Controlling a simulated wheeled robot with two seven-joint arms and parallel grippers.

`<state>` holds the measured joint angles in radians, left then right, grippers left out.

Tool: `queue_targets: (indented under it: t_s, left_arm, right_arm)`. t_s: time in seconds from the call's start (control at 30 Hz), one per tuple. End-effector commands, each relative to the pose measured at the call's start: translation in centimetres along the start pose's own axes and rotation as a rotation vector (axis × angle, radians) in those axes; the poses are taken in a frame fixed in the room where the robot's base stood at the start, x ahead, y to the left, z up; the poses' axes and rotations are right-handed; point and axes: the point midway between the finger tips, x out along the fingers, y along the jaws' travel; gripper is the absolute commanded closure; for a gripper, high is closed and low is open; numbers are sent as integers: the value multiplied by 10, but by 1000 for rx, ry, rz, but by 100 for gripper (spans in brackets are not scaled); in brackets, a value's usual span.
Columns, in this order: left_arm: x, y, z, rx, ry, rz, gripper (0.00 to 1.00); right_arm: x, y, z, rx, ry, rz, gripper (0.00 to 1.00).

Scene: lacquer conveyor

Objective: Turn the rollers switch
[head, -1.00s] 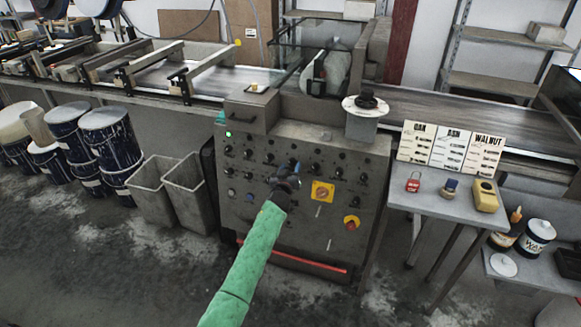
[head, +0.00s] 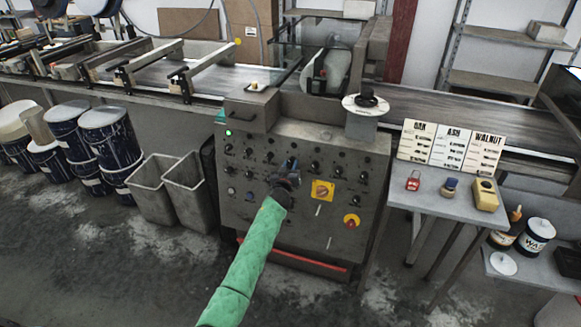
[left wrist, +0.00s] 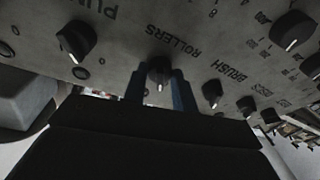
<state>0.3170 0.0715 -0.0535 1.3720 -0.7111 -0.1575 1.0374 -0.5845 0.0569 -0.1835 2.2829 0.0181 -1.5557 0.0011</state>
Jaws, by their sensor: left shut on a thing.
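The control panel (head: 240,211) of the grey machine faces me, with several black knobs and a lit green lamp. In the left wrist view the rollers switch (left wrist: 159,68) is a black knob with a pale pointer line, beside the printed word ROLLERS. My left gripper (head: 291,168) is at the panel's middle, its arm in a green sleeve. In the left wrist view its two blue fingers (left wrist: 160,88) stand on either side of the rollers switch and are shut on it. In the head view my gripper hides this switch. My right gripper is not in view.
Neighbouring knobs, including one by the word BRUSH (left wrist: 212,92), sit close to the fingers. A yellow switch plate (head: 322,190) and a red-and-yellow knob (head: 351,221) are to the right. A side table (head: 440,200) stands right; grey bins (head: 187,195) stand left.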

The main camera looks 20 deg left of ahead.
Motion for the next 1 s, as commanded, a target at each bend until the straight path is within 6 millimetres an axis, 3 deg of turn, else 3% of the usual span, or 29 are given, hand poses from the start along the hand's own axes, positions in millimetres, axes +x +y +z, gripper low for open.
queue_targets:
  t_s: [0.57, 0.87, 1.0]
  left_arm:
    - [0, -4, 0, 436, 26, 90, 95]
    - [0, -6, -1, 703, 41, 145, 95]
    - [0, -7, -1, 805, 47, 168, 95]
  right_arm:
    - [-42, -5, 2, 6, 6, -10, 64]
    - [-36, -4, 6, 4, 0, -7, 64]
    - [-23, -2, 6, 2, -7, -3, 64]
